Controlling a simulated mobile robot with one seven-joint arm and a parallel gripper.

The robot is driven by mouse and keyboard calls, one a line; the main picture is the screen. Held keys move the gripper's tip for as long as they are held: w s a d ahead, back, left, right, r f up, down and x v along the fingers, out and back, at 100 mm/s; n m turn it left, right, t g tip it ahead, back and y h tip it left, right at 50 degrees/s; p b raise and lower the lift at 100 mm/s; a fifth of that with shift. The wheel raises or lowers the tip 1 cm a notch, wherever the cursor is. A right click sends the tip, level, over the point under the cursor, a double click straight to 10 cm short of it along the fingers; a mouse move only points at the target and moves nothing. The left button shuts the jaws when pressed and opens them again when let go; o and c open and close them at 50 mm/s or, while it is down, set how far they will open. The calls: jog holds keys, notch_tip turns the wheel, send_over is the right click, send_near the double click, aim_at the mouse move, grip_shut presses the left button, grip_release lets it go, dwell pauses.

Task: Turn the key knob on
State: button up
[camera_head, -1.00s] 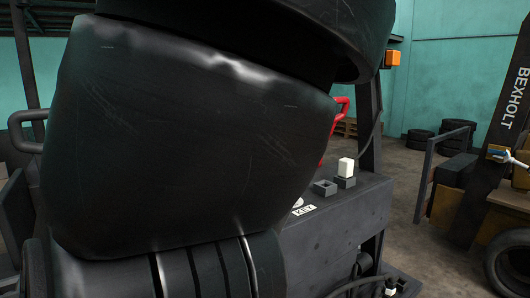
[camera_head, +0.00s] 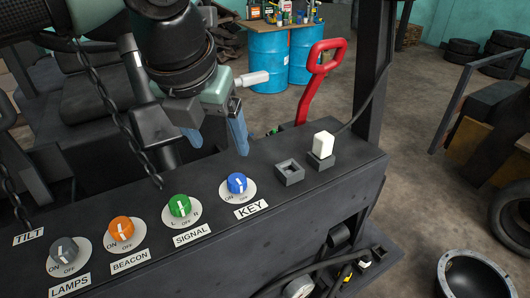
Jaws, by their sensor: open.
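The key knob (camera_head: 237,183) is blue with a white pointer line, on a pale round dial at the right end of the row of knobs on the dark panel. The dial is marked ON and OFF, and a KEY label (camera_head: 251,208) sits below it. The pointer stands near upright; I cannot tell exactly which mark it meets. My gripper (camera_head: 218,143) is open and empty, above and behind the panel. Its bluish fingers point down. The right finger hangs just beyond the key knob in the picture, apart from it.
Left of the key knob are the green signal knob (camera_head: 180,206), orange beacon knob (camera_head: 121,229) and grey lamps knob (camera_head: 63,250). A square socket (camera_head: 289,172) and a white-topped plug (camera_head: 322,146) stand to its right. A red lever (camera_head: 318,75) rises behind; a chain (camera_head: 107,110) hangs at left.

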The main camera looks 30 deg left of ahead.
aim_at(236, 179)
jog(key=p+x, duration=0.5)
jog(key=x, duration=0.7)
jog(key=shift+w+d+f, duration=0.1)
jog(key=shift+d+f, duration=0.05)
jog(key=shift+c, duration=0.2)
grip_shut()
